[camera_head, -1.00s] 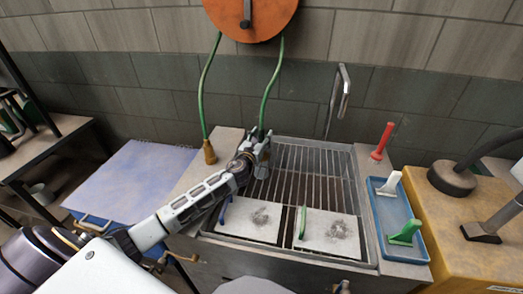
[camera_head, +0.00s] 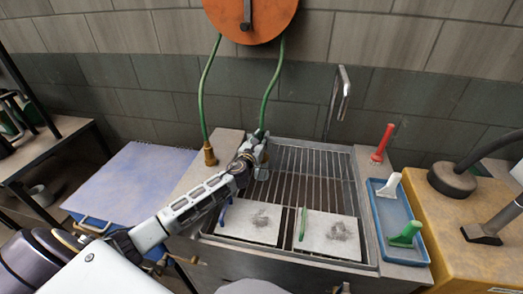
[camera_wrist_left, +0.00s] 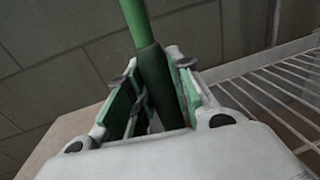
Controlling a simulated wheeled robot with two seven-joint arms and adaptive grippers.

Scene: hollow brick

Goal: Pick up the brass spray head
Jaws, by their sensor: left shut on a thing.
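A brass spray head (camera_head: 209,155) hangs at the lower end of the left green hose, beside the sink's back left corner. My left gripper (camera_head: 262,152) is to the right of it, apart from it, at the lower end of the right green hose (camera_head: 270,90). In the left wrist view, a dark green sleeve (camera_wrist_left: 154,75) on that hose stands between the fingers of my left gripper (camera_wrist_left: 155,95), which is shut on it. The sleeve's lower end is hidden by the gripper. My right gripper is not in view.
An orange hose reel (camera_head: 250,18) is on the wall. The sink has a wire rack (camera_head: 310,175) and two white boards (camera_head: 330,235). A blue tray (camera_head: 415,240) with brushes and a red-handled tool (camera_head: 382,143) are at right. A blue-topped table (camera_head: 130,180) is at left.

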